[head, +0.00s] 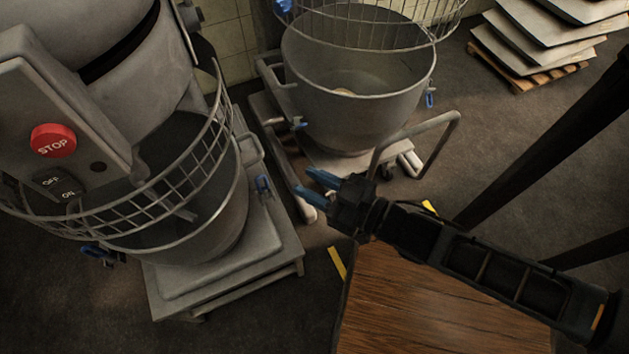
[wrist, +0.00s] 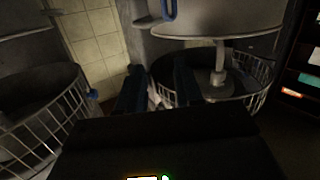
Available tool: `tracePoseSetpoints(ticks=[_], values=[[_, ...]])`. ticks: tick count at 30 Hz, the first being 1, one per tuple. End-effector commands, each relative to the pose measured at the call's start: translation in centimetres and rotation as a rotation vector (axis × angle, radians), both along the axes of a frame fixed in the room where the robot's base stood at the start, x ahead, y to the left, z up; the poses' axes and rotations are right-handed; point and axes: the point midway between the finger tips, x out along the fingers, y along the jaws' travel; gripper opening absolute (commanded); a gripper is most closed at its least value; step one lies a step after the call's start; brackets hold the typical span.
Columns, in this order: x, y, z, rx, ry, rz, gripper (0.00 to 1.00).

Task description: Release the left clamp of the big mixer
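Two mixer bowls with blue clamps are in the head view, and I cannot tell for sure which belongs to the big mixer. The near mixer (head: 190,235) at left has a blue clamp (head: 95,250) on its left side and another (head: 263,186) on its right. The farther bowl (head: 350,110) has a small blue clamp (head: 300,125) at its left and one (head: 430,97) at its right. My gripper (head: 320,187) is open and empty, its blue fingers pointing left, apart from all clamps. In the wrist view, its two dark fingers (wrist: 158,88) stand apart.
Wire guards curve over both bowls. A tubular cart handle (head: 430,130) rises just behind my gripper. A wooden tabletop (head: 430,305) lies below my arm. Pale stacked slabs (head: 545,40) rest on a pallet at the back right. Some bare floor shows between the mixers and the table.

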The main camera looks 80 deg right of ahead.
Motion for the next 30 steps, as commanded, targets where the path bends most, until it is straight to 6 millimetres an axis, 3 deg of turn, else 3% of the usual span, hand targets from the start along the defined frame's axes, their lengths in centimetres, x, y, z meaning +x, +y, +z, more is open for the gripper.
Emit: tracePoseSetpoints(ticks=[11, 16, 23, 30], values=[[-0.3, 0.4, 0.4, 0.002, 0.004, 0.007, 0.35], [-0.7, 0.9, 0.9, 0.005, 0.009, 0.017, 0.22], [-3.0, 3.8, 4.2, 0.023, 0.042, 0.087, 0.00], [-5.0, 5.9, 7.4, 0.041, 0.079, 0.151, 0.00]])
